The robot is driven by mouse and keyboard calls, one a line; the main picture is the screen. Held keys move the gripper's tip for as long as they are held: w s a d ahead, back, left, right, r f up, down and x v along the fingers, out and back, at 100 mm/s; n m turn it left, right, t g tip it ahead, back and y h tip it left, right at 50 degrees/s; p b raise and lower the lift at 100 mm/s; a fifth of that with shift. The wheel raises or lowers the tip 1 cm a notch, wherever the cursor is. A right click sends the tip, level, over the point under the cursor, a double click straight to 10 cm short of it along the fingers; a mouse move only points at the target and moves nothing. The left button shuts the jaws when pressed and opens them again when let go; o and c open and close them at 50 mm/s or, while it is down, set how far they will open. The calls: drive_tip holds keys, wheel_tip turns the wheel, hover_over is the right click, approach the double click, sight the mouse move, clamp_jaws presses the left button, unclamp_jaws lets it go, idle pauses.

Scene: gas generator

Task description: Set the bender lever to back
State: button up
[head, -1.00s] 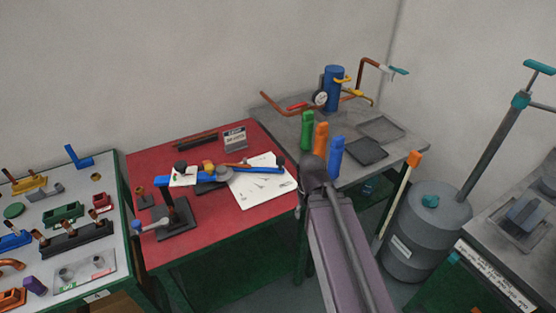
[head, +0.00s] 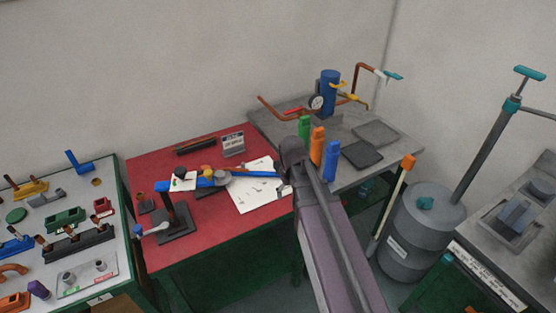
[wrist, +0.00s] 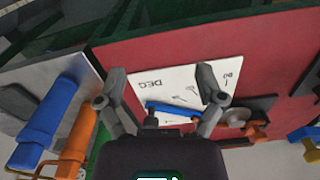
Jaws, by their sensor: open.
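The bender (head: 172,208) stands on the red table on a black base. Its blue lever (head: 250,173) points right, over a white sheet with printed marks (head: 256,197), towards my arm. In the wrist view the blue lever (wrist: 172,112) lies across the gap between the fingers of my gripper (wrist: 162,75), over the sheet. The gripper is open and holds nothing. I cannot tell whether a finger touches the lever. In the head view my arm hides the gripper.
Green (head: 304,127), orange (head: 317,145) and blue (head: 330,160) upright handles stand on the grey table's near edge, close right of my arm. A blue cylinder with a gauge (head: 329,92) stands behind them.

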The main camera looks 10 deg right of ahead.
sight(277, 163)
drive_tip(key=w+r+n+p, duration=0.2)
drive_tip(key=w+r+p, duration=0.1)
drive_tip(key=w, duration=0.7)
drive_tip(key=w+r+n+p, duration=0.2)
drive_tip(key=w+r+p, duration=0.1)
drive_tip(key=w, duration=0.8)
drive_tip(key=shift+r+n+p, duration=0.3)
drive_tip(key=shift+r, duration=0.55)
drive_tip(key=shift+w+f, duration=0.1)
drive_tip(key=shift+f, duration=0.1)
wheel_tip(277, 163, down, 13)
drive_tip(key=b, duration=1.3)
drive_tip(key=shift+f+b, duration=0.2)
drive_tip(key=shift+b, duration=0.2)
drive_tip(key=c, duration=1.2)
drive_tip(key=shift+a, duration=0.2)
clamp_jaws()
